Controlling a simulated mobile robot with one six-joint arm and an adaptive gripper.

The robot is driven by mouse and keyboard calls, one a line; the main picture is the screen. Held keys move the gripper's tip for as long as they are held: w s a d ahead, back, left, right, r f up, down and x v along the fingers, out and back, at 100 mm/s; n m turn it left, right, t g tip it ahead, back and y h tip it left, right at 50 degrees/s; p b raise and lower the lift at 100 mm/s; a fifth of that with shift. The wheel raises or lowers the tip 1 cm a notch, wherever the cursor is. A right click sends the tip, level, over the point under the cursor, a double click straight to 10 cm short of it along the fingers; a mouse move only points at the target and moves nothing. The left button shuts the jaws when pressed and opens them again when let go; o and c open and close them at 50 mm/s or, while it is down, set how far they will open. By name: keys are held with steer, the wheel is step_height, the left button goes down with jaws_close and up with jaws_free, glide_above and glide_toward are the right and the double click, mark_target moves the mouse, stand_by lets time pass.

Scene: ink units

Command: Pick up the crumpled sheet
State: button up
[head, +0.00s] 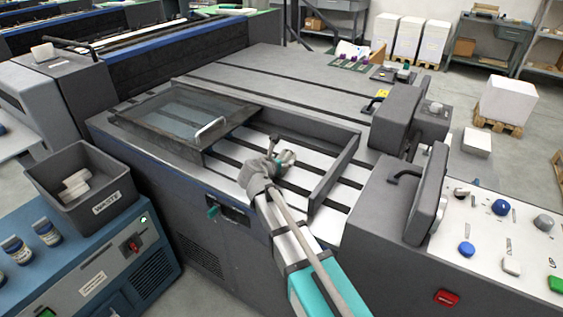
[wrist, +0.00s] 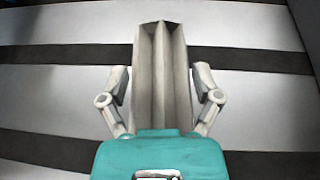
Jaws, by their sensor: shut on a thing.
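The crumpled sheet (wrist: 161,62) is a pale grey-beige piece with lengthwise folds, seen upright in the middle of the wrist view. My gripper (wrist: 160,95) has one finger on each side of it and is shut on it. In the head view my gripper (head: 284,158) is over the open bay of the press, above pale panels and dark slats. The sheet cannot be made out clearly there, as my arm and gripper cover that spot. How far the sheet is from the bay's floor cannot be told.
A framed glass cover (head: 180,112) with a pale handle lies left of the bay. The bay's raised dark wall (head: 334,172) is close on the right. A grey WASTE bin (head: 112,190) holding pale pieces stands on a blue cabinet (head: 110,262) with bottles. A control panel (head: 485,225) is at right.

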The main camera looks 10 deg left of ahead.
steer(key=shift+r, duration=0.15)
step_height(320, 180, up, 2)
steer(key=shift+r+p, duration=0.1)
steer(key=shift+p, duration=1.1)
steer(key=s+r+p, duration=0.1)
steer(key=r+p, duration=0.1)
steer(key=s+d+r+p, duration=0.1)
steer(key=s+r+p, duration=0.2)
steer(key=r+p, duration=0.1)
steer(key=p, duration=0.1)
steer(key=shift+s+d+r, duration=0.3)
steer(key=shift+d+r, duration=0.05)
steer(key=shift+d, duration=0.05)
steer(key=s+d+r+p, duration=0.3)
steer(key=s, duration=0.5)
steer(key=shift+s+r+p, duration=0.3)
steer(key=shift+r, duration=0.1)
